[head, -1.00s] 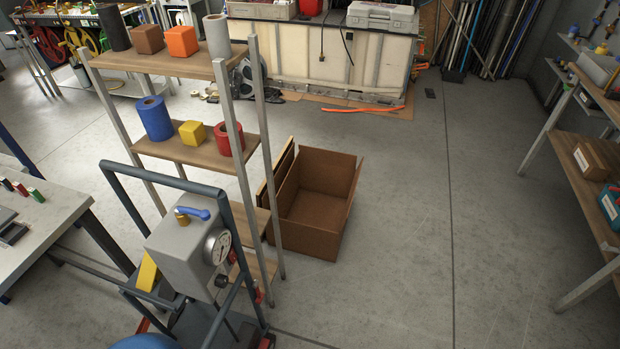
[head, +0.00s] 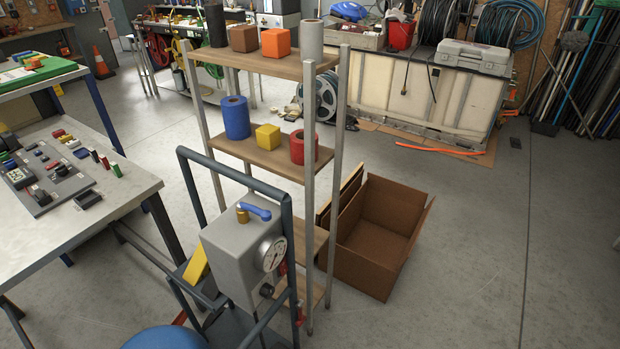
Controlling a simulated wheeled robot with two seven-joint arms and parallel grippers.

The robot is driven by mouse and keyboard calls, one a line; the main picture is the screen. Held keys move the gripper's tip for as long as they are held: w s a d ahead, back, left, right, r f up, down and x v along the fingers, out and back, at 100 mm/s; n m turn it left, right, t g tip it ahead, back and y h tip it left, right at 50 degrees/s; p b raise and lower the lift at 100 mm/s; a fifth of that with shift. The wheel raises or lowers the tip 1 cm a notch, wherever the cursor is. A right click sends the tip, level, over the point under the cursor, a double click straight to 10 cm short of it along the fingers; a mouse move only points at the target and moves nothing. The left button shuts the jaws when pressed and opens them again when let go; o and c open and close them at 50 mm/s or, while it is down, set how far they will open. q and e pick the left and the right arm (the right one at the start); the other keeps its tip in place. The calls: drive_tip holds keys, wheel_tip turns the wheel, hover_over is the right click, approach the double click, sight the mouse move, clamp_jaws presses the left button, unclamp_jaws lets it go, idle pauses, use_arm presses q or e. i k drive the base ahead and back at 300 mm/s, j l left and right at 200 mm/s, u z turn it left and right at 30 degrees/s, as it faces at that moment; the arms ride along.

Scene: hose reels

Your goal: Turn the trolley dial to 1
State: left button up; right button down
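The trolley (head: 187,158) is a dark blue-grey tubular frame at the lower middle of the head view. It carries a grey box (head: 232,262) with a blue lever (head: 255,211) on a brass fitting on top. A round white gauge (head: 271,254) sits on the box's right face. Below it is a small black knob (head: 267,290), which may be the dial; its setting is too small to read. Neither of my grippers shows in the head view.
A shelf rack (head: 340,150) with rolls and blocks stands right behind the trolley. An open cardboard box (head: 372,262) is on the floor to its right. A workbench (head: 110,205) with small parts stands at left. The floor at right is clear.

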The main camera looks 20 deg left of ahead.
sight(266, 291)
drive_tip(key=k+u, duration=0.1)
drive_tip(key=u, duration=0.4)
drive_tip(key=k+u, duration=0.1)
drive_tip(key=u, duration=0.35)
